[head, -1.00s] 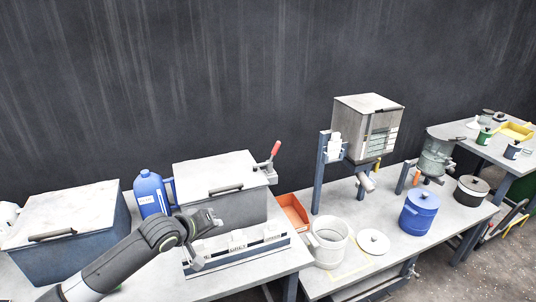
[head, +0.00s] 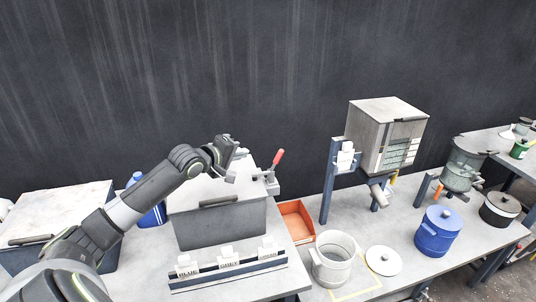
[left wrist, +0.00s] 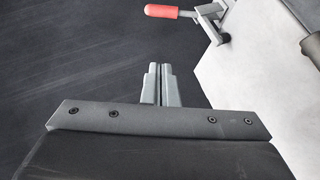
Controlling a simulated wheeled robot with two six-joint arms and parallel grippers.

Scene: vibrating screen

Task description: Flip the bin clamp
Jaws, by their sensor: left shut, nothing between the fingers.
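The bin clamp (head: 268,179) is a metal toggle with a red-tipped handle (head: 278,158) at the right edge of the grey lidded bin (head: 221,224). In the head view the handle points up and leans right. In the left wrist view the red handle (left wrist: 161,12) lies level near the top, with its metal clamp body (left wrist: 207,13) to the right. My left gripper (head: 236,157) is above the lid, left of the clamp and apart from it. In the left wrist view its fingers (left wrist: 160,84) are together and empty. My right gripper is out of view.
Labelled white blocks stand in a rack (head: 230,271) before the bin. A blue jug (head: 152,214) is behind my left arm. An orange tray (head: 295,221), white container (head: 334,258), white lid (head: 383,260) and blue pot (head: 438,231) are to the right. A dark wall is behind.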

